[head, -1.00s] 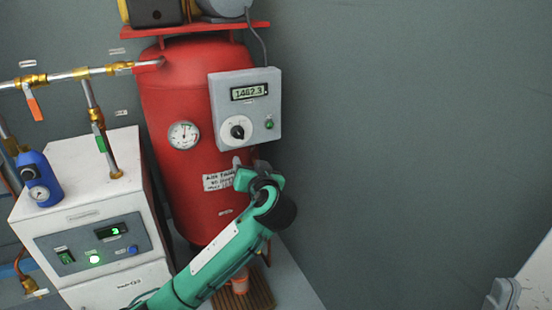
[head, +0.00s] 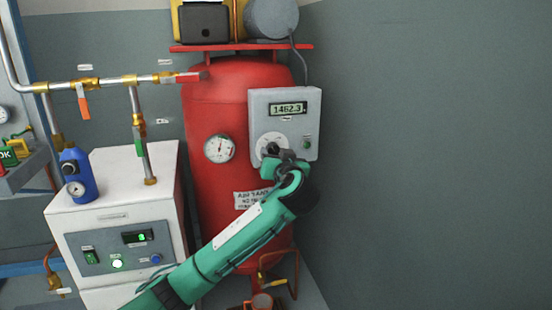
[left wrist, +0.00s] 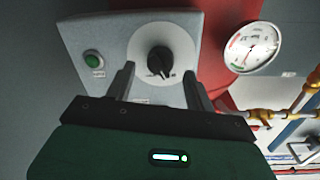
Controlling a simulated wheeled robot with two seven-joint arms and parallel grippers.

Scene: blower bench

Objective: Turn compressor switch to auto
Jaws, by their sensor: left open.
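The compressor switch is a black rotary knob (left wrist: 159,61) on a pale round dial plate (left wrist: 180,38), on the front of a grey control box (head: 257,112). In the head view my left gripper (head: 284,158) is in front of the dial's lower part and partly hides the knob. In the left wrist view the two fingers of my left gripper (left wrist: 160,82) stand apart, with the knob just beyond and between their tips. I cannot tell whether they touch it. The dial's position labels are too small to read. My right gripper is not in view.
A green button (head: 307,143) sits right of the dial, below a display (head: 288,108) reading 1462.3. The box is on a red tank (head: 215,190) with a round gauge (head: 220,148). A white machine (head: 115,200) stands at left. The wall at right is clear.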

